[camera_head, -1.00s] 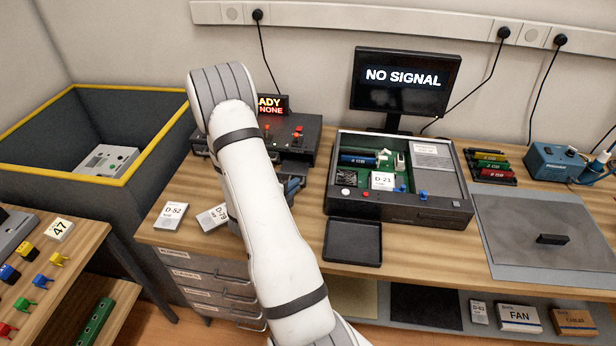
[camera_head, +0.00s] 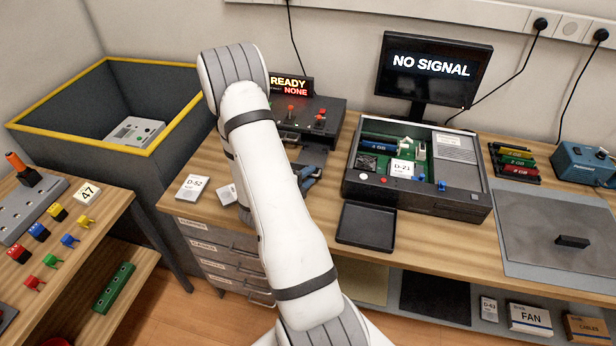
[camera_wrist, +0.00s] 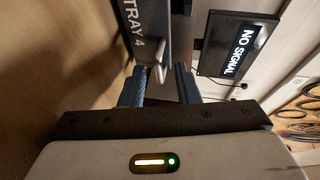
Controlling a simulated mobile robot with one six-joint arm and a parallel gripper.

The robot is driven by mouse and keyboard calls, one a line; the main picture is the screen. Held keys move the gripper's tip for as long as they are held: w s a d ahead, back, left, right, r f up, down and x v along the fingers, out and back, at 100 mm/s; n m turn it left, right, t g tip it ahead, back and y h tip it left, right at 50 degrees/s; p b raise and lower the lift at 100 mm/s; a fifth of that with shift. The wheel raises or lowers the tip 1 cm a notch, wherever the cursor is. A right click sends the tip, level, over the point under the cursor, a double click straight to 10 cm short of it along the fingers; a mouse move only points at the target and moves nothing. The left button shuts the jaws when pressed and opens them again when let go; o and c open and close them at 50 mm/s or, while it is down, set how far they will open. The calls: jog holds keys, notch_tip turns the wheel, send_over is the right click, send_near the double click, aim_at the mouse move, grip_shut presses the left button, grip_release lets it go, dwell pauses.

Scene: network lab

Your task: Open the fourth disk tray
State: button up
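A dark front lettered "TRAY 4" (camera_wrist: 134,30) fills the top middle of the wrist view, which is turned sideways. A small silver lever (camera_wrist: 159,62) sticks out beside the lettering. My gripper (camera_wrist: 160,84) has its two blue fingers apart, with the lever showing in the gap between them; I cannot tell whether they touch it. In the head view my gripper (camera_head: 308,176) is mostly hidden behind my white arm, by the front of a dark unit (camera_head: 335,107) with red-topped controls. My arm hides much of that front. A sign (camera_head: 290,87) reads "READY" and "NONE".
An open server case (camera_head: 415,205) and a black tray (camera_head: 366,226) lie right of my arm. A D-52 disk (camera_head: 193,188) and a partly hidden disk (camera_head: 227,194) lie to the left. A monitor (camera_head: 433,72) stands behind. A yellow-rimmed bin (camera_head: 160,62) stands at the left.

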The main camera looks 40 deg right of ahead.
jog(key=shift+a, duration=0.2)
jog(key=v, duration=0.7)
jog(key=shift+s+a+r+b, duration=0.1)
jog(key=shift+a+b, duration=0.15)
jog(key=shift+b, duration=0.05)
jog(key=s+a+r+m+g+y, duration=0.55)
jog(key=s+r+m, duration=0.5)
jog(key=m, duration=1.15)
jog(key=a+r+m+t+y, duration=0.2)
jog(key=a+r+m+y, duration=0.2)
jog(key=a+m, duration=0.4)
jog(key=s+a+r+m+t+y, duration=0.1)
jog(key=a+r+m+t+y, duration=0.2)
jog(key=a+m, duration=0.6)
notch_tip(320, 180, up, 2)
jog(key=y, duration=0.3)
jog(key=shift+r, duration=0.25)
